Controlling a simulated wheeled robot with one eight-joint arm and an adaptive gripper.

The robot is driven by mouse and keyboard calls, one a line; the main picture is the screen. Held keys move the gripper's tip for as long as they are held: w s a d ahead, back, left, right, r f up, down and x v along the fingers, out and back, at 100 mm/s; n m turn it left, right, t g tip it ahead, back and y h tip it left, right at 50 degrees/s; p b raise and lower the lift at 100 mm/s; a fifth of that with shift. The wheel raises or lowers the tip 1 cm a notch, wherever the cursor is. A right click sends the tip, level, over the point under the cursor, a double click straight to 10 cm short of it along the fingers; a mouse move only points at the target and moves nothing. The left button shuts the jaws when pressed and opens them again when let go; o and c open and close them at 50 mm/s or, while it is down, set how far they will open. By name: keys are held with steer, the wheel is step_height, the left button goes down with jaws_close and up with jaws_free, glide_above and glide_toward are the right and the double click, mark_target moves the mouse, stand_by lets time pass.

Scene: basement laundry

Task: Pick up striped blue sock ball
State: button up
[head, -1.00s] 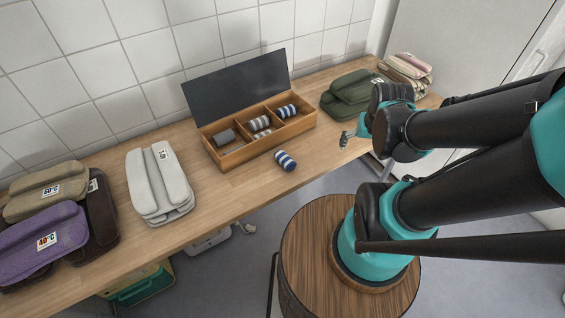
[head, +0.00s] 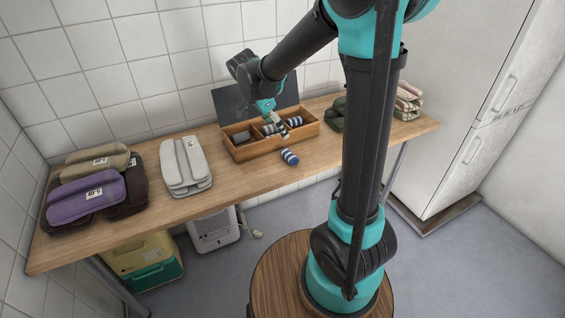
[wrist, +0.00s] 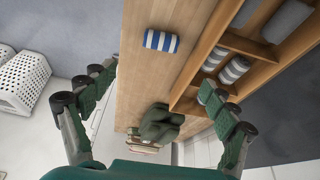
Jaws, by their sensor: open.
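A blue-and-white striped sock ball (head: 289,157) lies on the wooden table just in front of the divided box (head: 243,154). It also shows near the top middle of the wrist view (wrist: 161,40), apart from my fingers. A second blue striped sock ball (head: 294,121) sits in the box's right compartment. My gripper (head: 277,120) hangs over the box in the head view and hides part of its middle. In the wrist view my gripper (wrist: 158,80) has its fingers wide apart with nothing between them.
Folded towels, white (head: 186,165), purple (head: 86,198) and green (wrist: 160,124), lie to both sides. Table front is clear around the loose ball.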

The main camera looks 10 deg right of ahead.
mark_target(289, 152)
steer(key=x, duration=1.6)
steer(key=shift+c, duration=0.5)
steer(key=c, duration=1.1)
